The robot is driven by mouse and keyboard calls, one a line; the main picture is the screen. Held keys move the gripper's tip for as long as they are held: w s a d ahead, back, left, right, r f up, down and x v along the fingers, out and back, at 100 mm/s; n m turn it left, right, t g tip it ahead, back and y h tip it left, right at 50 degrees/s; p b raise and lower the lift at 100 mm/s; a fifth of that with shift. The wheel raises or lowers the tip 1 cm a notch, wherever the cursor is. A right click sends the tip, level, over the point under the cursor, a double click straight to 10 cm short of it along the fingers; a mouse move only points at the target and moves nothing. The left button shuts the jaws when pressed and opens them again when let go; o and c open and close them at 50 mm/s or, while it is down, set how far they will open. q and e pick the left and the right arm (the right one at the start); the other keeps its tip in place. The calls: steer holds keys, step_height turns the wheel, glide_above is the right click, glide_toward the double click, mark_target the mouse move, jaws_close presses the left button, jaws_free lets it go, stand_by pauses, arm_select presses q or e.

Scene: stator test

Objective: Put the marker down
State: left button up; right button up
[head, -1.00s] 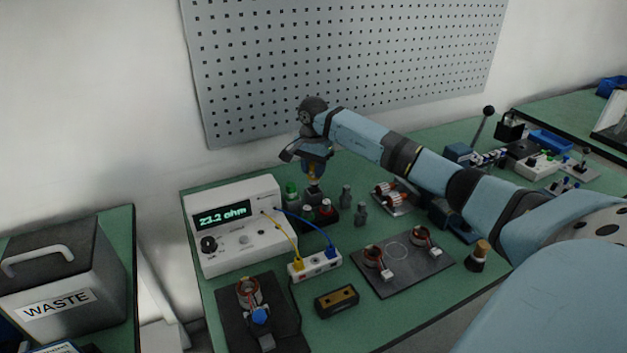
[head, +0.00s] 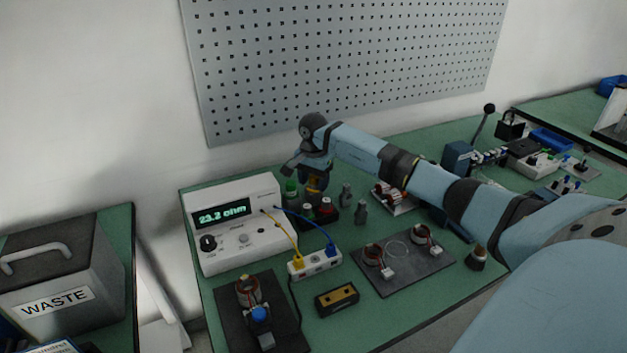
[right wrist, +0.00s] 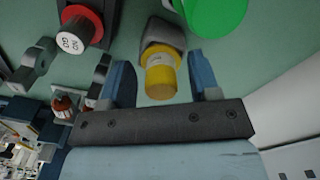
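The yellow marker (right wrist: 161,76) stands between the two blue fingers of my right gripper (right wrist: 160,82) in the right wrist view. A gap shows on each side of it, so the fingers look apart from it. A dark grey piece (right wrist: 163,36) is at the marker's far end; I cannot tell if it is a holder or part of the marker. In the head view my right gripper (head: 314,178) is low over the back of the bench, with the marker (head: 313,186) partly hidden below it. My left gripper is not in view.
A green-capped item (head: 291,188) stands close left of the gripper. The meter (head: 238,225) stands left, and small grey pieces (head: 361,212) stand right.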

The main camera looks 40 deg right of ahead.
steer(key=shift+r+p, duration=0.45)
steer(key=shift+r, duration=0.05)
step_height(320, 180, up, 12)
steer(key=shift+f, duration=0.15)
stand_by(0.6)
